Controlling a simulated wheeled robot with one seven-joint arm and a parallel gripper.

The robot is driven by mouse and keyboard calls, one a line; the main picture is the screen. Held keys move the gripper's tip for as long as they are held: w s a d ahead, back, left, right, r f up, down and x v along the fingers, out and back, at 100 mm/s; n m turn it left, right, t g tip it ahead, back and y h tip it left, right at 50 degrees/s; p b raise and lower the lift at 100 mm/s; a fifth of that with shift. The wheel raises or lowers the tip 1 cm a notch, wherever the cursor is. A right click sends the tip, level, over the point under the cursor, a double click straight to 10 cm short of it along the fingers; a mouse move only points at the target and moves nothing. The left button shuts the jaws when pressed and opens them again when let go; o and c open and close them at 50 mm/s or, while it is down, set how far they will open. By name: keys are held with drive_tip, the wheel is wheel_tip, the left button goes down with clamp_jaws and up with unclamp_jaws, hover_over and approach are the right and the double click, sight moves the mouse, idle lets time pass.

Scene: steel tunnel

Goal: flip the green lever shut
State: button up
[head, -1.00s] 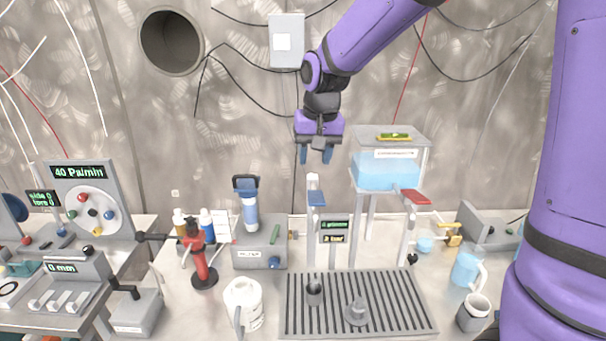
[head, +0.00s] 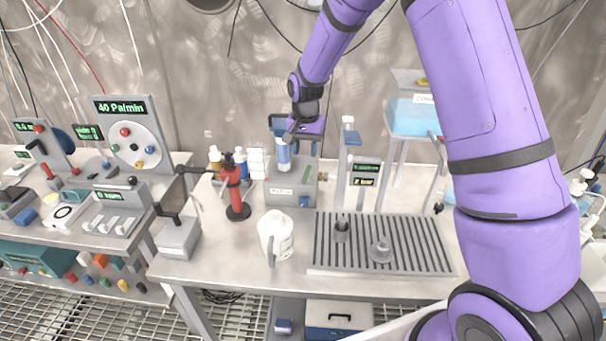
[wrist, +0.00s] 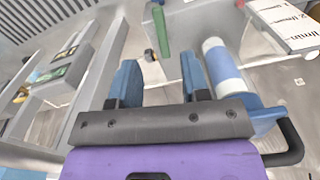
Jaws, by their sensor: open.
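The green lever (wrist: 161,30) shows in the wrist view as a narrow green bar on a grey box (wrist: 200,35), ahead of my fingertips and apart from them. In the head view my gripper (head: 292,134) is above the box, close to the blue-and-white cylinder.
The blue-and-white cylinder (wrist: 222,68) stands right beside my right finger in the wrist view. A grey stand with a display (head: 366,182) is right of the box. A red clamp-like tool (head: 236,190), a white jug (head: 276,235) and a slatted tray (head: 330,262) occupy the bench.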

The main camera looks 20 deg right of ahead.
sight(305, 177)
wheel_tip(305, 177, down, 9)
drive_tip(key=shift+f, duration=0.1)
idle(0.3)
clamp_jaws()
